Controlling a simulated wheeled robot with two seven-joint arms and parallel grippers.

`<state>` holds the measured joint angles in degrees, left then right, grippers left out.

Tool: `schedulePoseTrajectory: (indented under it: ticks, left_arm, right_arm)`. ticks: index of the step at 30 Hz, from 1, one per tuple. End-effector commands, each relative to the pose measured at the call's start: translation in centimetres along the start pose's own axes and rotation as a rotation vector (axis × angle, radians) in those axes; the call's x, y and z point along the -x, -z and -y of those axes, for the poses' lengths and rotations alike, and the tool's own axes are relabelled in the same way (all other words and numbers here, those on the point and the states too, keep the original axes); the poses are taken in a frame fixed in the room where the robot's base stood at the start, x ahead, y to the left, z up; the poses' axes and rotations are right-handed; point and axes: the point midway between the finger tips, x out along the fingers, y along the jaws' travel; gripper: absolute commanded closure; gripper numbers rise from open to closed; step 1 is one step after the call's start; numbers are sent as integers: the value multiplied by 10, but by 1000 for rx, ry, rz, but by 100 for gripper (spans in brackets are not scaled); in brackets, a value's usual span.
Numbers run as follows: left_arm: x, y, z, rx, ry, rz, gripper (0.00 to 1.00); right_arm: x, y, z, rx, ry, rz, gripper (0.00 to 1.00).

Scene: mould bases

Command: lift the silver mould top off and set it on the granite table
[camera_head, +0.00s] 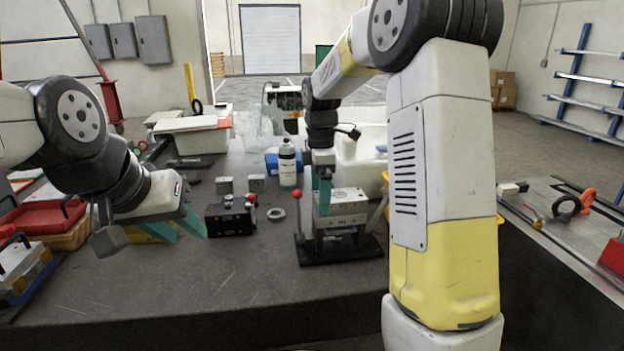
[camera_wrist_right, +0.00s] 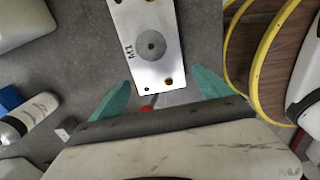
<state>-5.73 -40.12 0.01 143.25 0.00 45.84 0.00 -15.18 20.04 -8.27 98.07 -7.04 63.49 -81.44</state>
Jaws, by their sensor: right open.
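The silver mould top (camera_head: 343,202) is a bright metal block sitting above a black mould base (camera_head: 345,250) on the granite table (camera_head: 235,285). In the right wrist view its plate (camera_wrist_right: 150,48) shows a central hole and the mark M1. My right gripper (camera_wrist_right: 163,92) is open, with teal fingers spread to either side of the plate's near end. In the head view it hangs at the mould top, and its far finger is hidden. My left gripper (camera_head: 191,238) hangs over the left part of the table, its teal fingers apart and nothing between them.
A black box with knobs (camera_head: 230,218), a metal ring (camera_head: 276,214), small grey blocks (camera_head: 224,185) and a white bottle (camera_head: 287,163) stand left of the mould. A red-knobbed lever (camera_head: 298,205) rises beside it. The table's front left is clear.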

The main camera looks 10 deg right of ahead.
Motion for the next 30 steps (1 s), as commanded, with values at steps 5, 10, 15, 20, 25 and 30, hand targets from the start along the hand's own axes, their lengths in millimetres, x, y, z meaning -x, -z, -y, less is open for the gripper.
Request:
schedulePoseTrajectory:
  ticks: [5,10,15,20,25,30]
  left_arm:
    - [0,0,0,0,0,0,64]
    - [0,0,0,0,0,0,64]
    - [0,0,0,0,0,0,64]
    - [0,0,0,0,0,0,64]
    - [0,0,0,0,0,0,64]
    - [0,0,0,0,0,0,64]
  right_arm:
    - [-14,0,0,-1,0,-1,11]
    - [-17,0,0,-1,-1,-1,11]
    - [-17,0,0,-1,-1,-1,17]
    - [-17,0,0,-1,-1,-1,48]
    - [-17,0,0,-1,-1,-1,82]
    - [-15,0,-1,-1,-4,-1,100]
